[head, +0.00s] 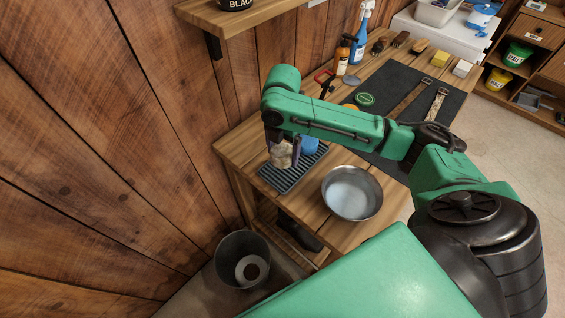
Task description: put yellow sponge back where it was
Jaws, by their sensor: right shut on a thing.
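My right gripper (282,152) reaches in over the far left of the wooden table. It is shut on a pale tan, lumpy sponge (281,158), which it holds over or on the dark ribbed mat (291,180); I cannot tell whether the sponge touches it. A blue item (310,145) is just right of the gripper, partly hidden by my arm. A yellow block (440,59) sits at the table's far right end, beside a cream block (462,69). My left gripper is not in view.
A metal bowl (352,193) of water stands right of the ribbed mat. A black mat (405,95) holds straps and a green tin (365,99). Bottles (358,45) and brushes (399,40) line the back. A bucket (243,259) is on the floor.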

